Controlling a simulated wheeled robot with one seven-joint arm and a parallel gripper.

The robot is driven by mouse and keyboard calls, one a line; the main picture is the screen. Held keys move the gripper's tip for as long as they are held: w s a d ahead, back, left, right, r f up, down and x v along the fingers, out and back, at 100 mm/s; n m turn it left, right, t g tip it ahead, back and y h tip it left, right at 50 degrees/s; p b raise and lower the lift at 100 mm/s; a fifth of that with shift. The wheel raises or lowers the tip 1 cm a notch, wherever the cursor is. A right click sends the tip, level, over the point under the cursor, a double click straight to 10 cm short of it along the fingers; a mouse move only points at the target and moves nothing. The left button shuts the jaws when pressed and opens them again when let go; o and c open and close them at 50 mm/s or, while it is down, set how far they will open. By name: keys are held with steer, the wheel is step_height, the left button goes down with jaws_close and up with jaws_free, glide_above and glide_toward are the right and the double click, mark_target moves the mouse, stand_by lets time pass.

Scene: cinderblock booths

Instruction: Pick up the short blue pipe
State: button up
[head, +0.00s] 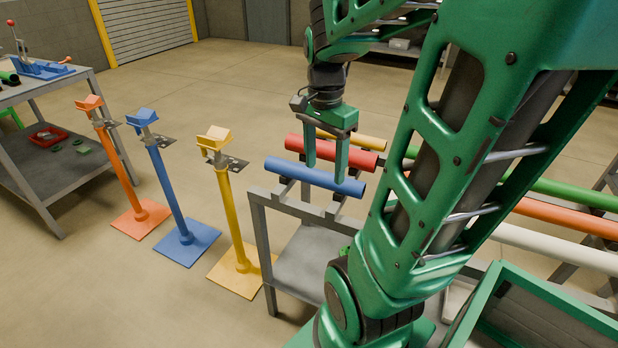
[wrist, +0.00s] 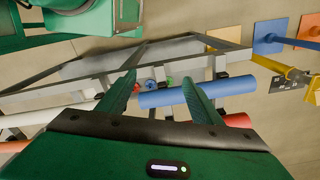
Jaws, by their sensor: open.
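The short blue pipe (head: 312,176) lies across the near end of a grey metal rack in the head view, in front of a short red pipe (head: 352,158). My gripper (head: 325,174) points down over the blue pipe, with its green fingers apart. One finger overlaps the pipe's middle and the other its right end. In the wrist view the blue pipe (wrist: 225,86) runs sideways between and past the spread fingers of my gripper (wrist: 162,88). I cannot tell whether either finger touches it.
A short yellow pipe (head: 362,140) lies behind the red one. Long green, orange (head: 570,216) and white pipes lie on the right. Orange, blue (head: 170,185) and yellow stands are left of the rack. A green bin (head: 545,305) is at lower right, a workbench (head: 50,150) at far left.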

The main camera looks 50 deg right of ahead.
mark_target(313, 169)
steer(key=w+d+m, duration=0.2)
steer(key=w+m, duration=0.1)
steer(key=m, duration=0.1)
steer(key=w+d+f+m, duration=0.1)
steer(key=w+d+m, duration=0.1)
steer(key=w+m, duration=0.2)
steer(key=w+d+m, duration=0.3)
steer(key=m, duration=0.3)
steer(key=shift+w+f, duration=0.15)
step_height(313, 169, down, 10)
steer(key=shift+f, duration=0.15)
jaws_close()
